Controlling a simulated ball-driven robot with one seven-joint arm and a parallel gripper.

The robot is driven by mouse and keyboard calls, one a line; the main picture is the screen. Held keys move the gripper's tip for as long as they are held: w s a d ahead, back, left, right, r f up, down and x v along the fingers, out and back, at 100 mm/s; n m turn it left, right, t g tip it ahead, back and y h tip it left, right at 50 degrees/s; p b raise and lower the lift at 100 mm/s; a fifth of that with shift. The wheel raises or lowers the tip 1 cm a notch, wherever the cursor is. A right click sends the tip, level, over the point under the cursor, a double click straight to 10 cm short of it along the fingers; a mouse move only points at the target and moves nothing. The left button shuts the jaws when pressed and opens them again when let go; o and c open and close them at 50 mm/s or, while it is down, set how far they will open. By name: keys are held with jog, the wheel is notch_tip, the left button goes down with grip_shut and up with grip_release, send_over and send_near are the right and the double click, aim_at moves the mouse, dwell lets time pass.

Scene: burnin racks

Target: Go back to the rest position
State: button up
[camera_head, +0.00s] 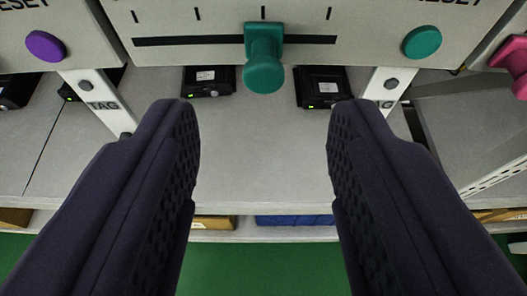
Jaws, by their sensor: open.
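My gripper (263,160) shows in the camera head view as two dark, textured fingers set wide apart. It is open, with nothing between the fingers. Beyond and above the fingertips is a light panel (190,56) with a teal slider knob (264,75) at a dark slot with tick marks. The fingers appear apart from the knob. A teal round button (421,42) is to the right under a partly cut-off RESET label. A purple button (46,46) is at the left.
Black devices (208,81) with small green lights stand on the grey shelf (262,180) under the panel, with another (322,88) to the right. A pink knob (514,62) is at the right edge. A blue bin (294,220) sits lower. Green floor (262,265) shows below.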

jog(key=shift+v, duration=1.1)
